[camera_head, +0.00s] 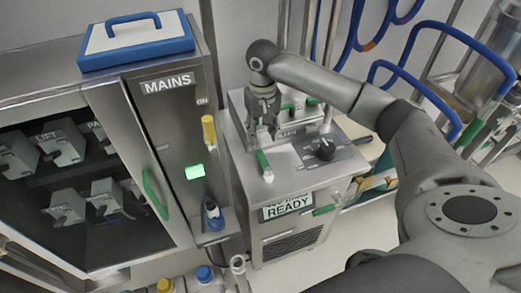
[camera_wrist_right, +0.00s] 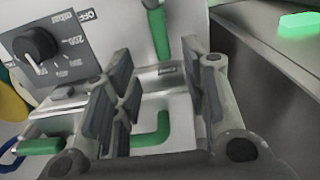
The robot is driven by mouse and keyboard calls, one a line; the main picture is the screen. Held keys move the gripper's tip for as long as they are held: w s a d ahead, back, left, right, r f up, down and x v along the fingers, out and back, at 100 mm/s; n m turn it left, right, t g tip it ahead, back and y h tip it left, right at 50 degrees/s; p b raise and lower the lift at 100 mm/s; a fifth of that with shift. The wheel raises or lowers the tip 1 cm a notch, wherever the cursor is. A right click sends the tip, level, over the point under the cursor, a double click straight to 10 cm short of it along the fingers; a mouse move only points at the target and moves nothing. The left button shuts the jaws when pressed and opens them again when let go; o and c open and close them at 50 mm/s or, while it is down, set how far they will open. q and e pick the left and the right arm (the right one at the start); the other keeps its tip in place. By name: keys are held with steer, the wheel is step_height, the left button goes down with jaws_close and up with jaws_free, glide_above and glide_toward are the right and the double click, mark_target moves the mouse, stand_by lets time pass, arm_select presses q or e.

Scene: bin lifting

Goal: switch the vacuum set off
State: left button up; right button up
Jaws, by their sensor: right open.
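The vacuum set (camera_head: 290,190) is a steel cabinet in the middle of the head view, with a "READY" sign (camera_head: 288,206) on its front. A green-gripped lever (camera_head: 264,165) stands on its top. In the right wrist view a green grip (camera_wrist_right: 158,32) shows just beyond the fingers, near an "OFF" label (camera_wrist_right: 88,15). My right gripper (camera_head: 263,132) hangs over the cabinet top, behind the lever. Its fingers (camera_wrist_right: 160,100) are apart with nothing held between them. I cannot tell whether they touch anything. My left gripper is not in view.
A black dial (camera_head: 323,150) sits right of the lever. A raised steel block (camera_head: 290,128) with green handles stands behind. The "MAINS" cabinet (camera_head: 168,130) with a yellow handle (camera_head: 208,129) and green light (camera_head: 195,171) is close on the left.

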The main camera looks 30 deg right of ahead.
mark_target(262, 156)
step_height(262, 156, down, 4)
steer(key=shift+s+r, duration=0.15)
steer(key=shift+r, duration=0.1)
steer(key=f+p, duration=0.1)
steer(key=f, duration=0.3)
steer(key=shift+w, duration=0.2)
steer(key=shift+f, duration=0.7)
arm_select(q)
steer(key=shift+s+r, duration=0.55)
arm_select(e)
jaws_close()
